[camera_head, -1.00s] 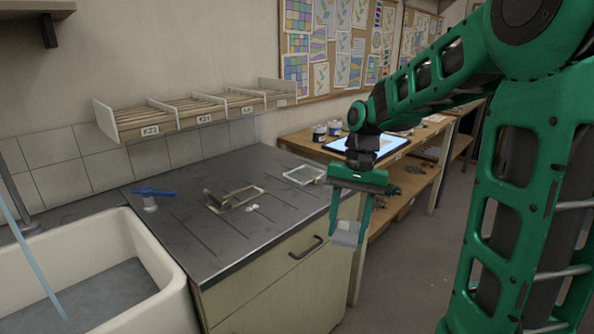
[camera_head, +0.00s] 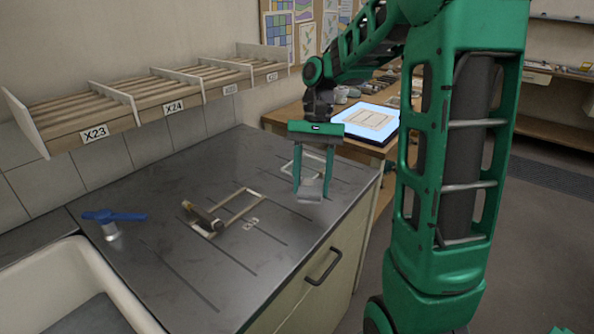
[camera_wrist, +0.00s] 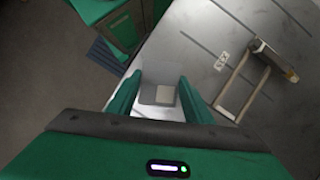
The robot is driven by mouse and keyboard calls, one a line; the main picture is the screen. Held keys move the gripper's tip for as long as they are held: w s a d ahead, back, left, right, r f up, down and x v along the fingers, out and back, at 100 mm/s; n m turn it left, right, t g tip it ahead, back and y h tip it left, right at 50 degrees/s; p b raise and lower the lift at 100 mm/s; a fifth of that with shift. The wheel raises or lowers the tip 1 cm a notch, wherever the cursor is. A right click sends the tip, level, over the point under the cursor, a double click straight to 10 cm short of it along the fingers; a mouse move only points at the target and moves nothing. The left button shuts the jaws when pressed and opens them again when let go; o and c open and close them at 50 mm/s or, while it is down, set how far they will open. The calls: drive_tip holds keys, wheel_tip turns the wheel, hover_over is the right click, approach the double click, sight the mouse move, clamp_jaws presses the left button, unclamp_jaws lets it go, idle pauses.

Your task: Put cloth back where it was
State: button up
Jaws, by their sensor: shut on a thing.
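My gripper (camera_head: 312,183) is shut on a grey-white cloth (camera_head: 310,190), which hangs between its two green fingers. The cloth also shows between the fingers in the wrist view (camera_wrist: 158,95). In the head view my gripper is over the right part of the dark worktop (camera_head: 140,200), in front of a light frame there. How high the cloth is above the worktop is hard to tell.
A second wooden frame (camera_head: 243,207) with a brush-like tool (camera_head: 202,216) lies mid-worktop. A labelled rack (camera_head: 130,112) is on the wall. A lit panel (camera_head: 369,122) lies on the bench behind.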

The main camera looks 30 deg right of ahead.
drive_tip(key=shift+w+f, duration=0.15)
drive_tip(key=shift+w, duration=0.2)
hover_over(310, 212)
drive_tip(key=shift+w+f, duration=0.15)
drive_tip(key=shift+f, duration=2.05)
drive_tip(key=shift+f, duration=0.55)
drive_tip(key=o, duration=1.2)
drive_tip(key=v, duration=1)
drive_tip(key=shift+w+d+r, duration=0.1)
drive_tip(key=shift+r, duration=0.15)
